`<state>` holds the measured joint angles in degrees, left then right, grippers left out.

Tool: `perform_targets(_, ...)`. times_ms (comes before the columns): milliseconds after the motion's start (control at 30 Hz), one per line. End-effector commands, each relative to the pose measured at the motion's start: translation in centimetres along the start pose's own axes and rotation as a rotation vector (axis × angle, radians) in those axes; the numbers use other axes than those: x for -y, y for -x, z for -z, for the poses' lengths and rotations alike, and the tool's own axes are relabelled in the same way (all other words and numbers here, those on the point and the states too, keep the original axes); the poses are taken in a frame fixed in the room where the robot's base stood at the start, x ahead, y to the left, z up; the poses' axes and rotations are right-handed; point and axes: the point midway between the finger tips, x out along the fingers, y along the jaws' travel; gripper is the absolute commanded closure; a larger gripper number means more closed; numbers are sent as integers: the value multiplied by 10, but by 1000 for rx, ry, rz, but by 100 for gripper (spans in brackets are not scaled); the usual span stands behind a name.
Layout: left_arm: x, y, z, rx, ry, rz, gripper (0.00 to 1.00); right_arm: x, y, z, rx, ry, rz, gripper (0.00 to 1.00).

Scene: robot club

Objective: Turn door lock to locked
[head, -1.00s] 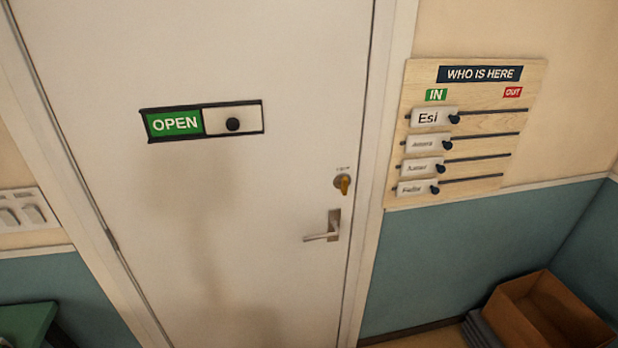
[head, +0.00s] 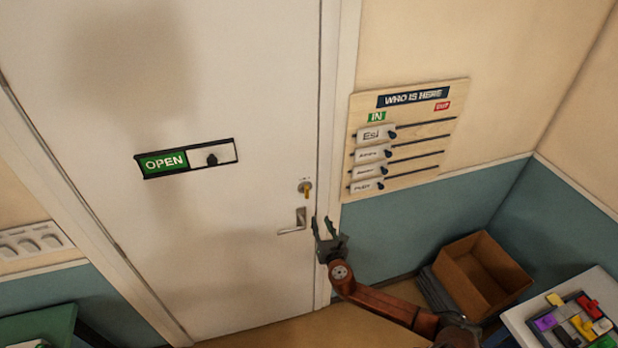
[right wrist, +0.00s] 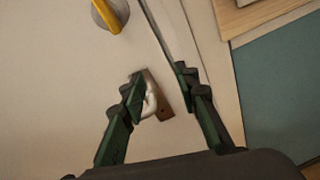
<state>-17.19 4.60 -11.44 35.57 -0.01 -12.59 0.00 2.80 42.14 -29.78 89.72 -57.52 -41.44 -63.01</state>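The door lock is a round metal plate with a yellow turn knob (head: 306,190) near the right edge of the white door (head: 240,90). The knob points roughly up and down in the head view, and small lettering above it is too small to read. The knob (right wrist: 105,14) is partly cut off at the top of the right wrist view. My right gripper (head: 325,230) is open and empty, below and to the right of the lock, apart from it. Its fingers (right wrist: 159,76) show in front of the door handle in the right wrist view. My left gripper is out of view.
The lever handle (head: 296,222) is just below the lock. An OPEN slider sign (head: 224,153) is on the door. A name board (head: 420,145) hangs on the wall to the right. A cardboard box (head: 480,275) and a table with colored pieces (head: 520,320) are at lower right.

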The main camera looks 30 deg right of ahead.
Motion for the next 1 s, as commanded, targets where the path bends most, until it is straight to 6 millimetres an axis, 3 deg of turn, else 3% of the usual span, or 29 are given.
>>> perform_targets(33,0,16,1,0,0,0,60,-16,5,-36,42,56,-26,71)
perform_targets(100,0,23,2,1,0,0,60,-31,11,-64,90,119,-51,71)
perform_targets(200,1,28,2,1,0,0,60,-43,15,-86,130,172,-69,71)
perform_targets(367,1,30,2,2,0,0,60,-49,5,-94,147,192,-75,71)
perform_targets(700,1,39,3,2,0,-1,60,-52,-46,-100,145,190,-73,71)
perform_targets(1000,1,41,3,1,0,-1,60,-53,-60,-100,142,187,-74,71)
